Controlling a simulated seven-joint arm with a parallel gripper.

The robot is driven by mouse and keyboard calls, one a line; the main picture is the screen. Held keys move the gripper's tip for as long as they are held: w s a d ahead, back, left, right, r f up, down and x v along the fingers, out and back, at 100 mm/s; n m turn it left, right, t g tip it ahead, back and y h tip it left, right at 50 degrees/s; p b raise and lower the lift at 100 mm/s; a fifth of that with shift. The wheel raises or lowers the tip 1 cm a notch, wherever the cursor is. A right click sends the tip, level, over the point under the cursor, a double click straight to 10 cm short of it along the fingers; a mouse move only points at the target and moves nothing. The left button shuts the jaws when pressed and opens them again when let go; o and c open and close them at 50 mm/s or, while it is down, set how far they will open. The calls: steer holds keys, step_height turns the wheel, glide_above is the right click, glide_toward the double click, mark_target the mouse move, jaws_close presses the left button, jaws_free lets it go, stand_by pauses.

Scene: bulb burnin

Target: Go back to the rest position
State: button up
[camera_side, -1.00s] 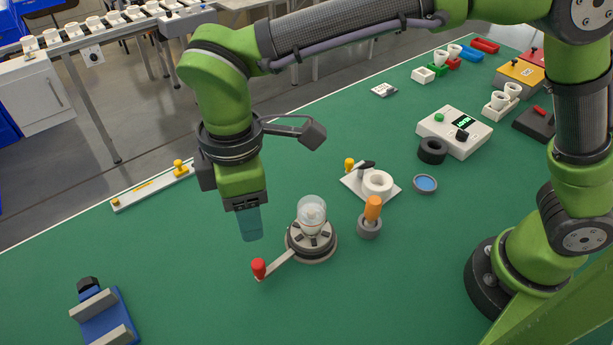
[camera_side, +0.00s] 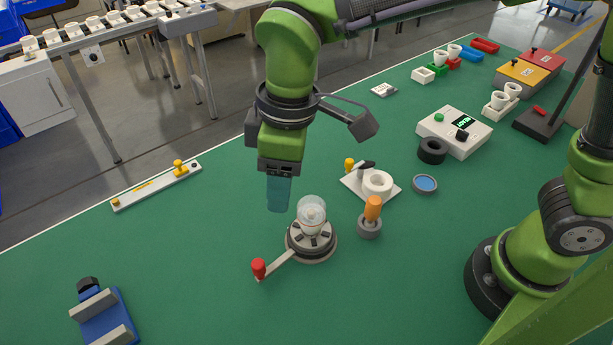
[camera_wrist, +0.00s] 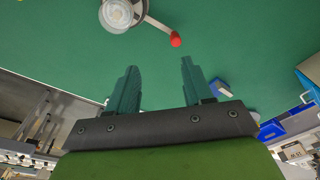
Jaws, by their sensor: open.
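My gripper (camera_side: 279,194) hangs in the air above the green table, up and to the left of the round clamp fixture (camera_side: 311,246). In the wrist view my gripper (camera_wrist: 158,80) shows two teal fingers spread apart with nothing between them. A clear glass bulb (camera_side: 312,213) stands upright in the fixture, apart from my fingers. The fixture's lever with a red knob (camera_side: 259,268) points to the lower left. The bulb also shows in the wrist view at the top edge (camera_wrist: 117,13), partly cut off, with the red knob (camera_wrist: 175,39) beside it.
An orange-handled tool (camera_side: 372,209) stands right of the fixture. Behind it is a white plate with a ring (camera_side: 377,183). A lit tester box (camera_side: 455,131) and black ring (camera_side: 432,151) lie farther right. A blue cradle (camera_side: 105,318) is at front left. The left table area is mostly clear.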

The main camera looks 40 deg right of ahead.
steer(key=s+d+r+m+t, duration=0.1)
steer(key=d+m, duration=0.3)
steer(key=d, duration=0.4)
steer(key=s+d+r+m+t, duration=0.1)
steer(key=s+d+m+t, duration=0.2)
steer(key=d, duration=0.5)
steer(key=s+d+r+m+t+y, duration=0.1)
steer(key=s+d+r+m+t, duration=0.1)
steer(key=d+m, duration=0.4)
steer(key=d, duration=0.3)
steer(key=shift+t, duration=0.3)
